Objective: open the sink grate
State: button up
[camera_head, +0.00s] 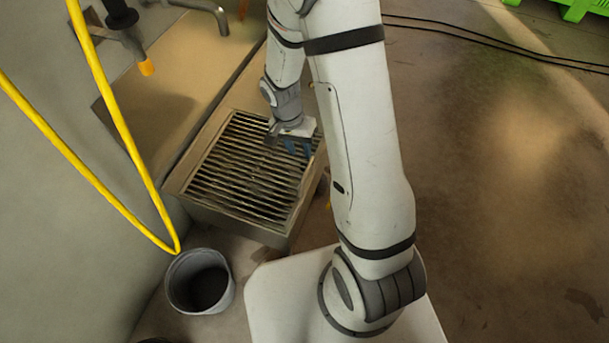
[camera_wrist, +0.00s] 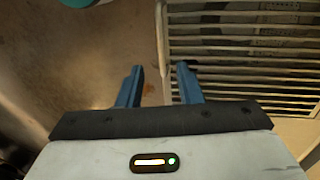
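The sink grate (camera_head: 235,178) is a dark slatted metal panel lying flat over a low square sink (camera_head: 178,182) in the head view. In the wrist view its pale slats (camera_wrist: 245,72) fill the upper right. My gripper (camera_head: 297,147) is above the grate's right side in the head view. In the wrist view its two blue fingers (camera_wrist: 158,82) are spread apart with nothing between them. The left finger is over the brown floor, and the right finger overlaps the edge of the slats. I cannot tell whether the fingertips touch the grate.
A grey bucket (camera_head: 227,293) stands on the floor in front of the sink. A yellow hose (camera_head: 112,110) hangs at the left, near a tap (camera_head: 221,20). Black cables (camera_head: 480,38) cross the floor behind. The floor at the right (camera_head: 500,180) is clear.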

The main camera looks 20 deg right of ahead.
aim_at(305, 172)
jog(key=f+b, duration=0.1)
jog(key=f, duration=0.2)
jog(key=f+b, duration=0.1)
jog(key=f, duration=0.1)
jog(key=s+d+f+b, duration=0.1)
jog(key=f, duration=0.2)
jog(key=shift+d+f, duration=0.1)
jog(key=shift+f, duration=0.25)
jog(key=shift+c, duration=0.3)
grip_shut()
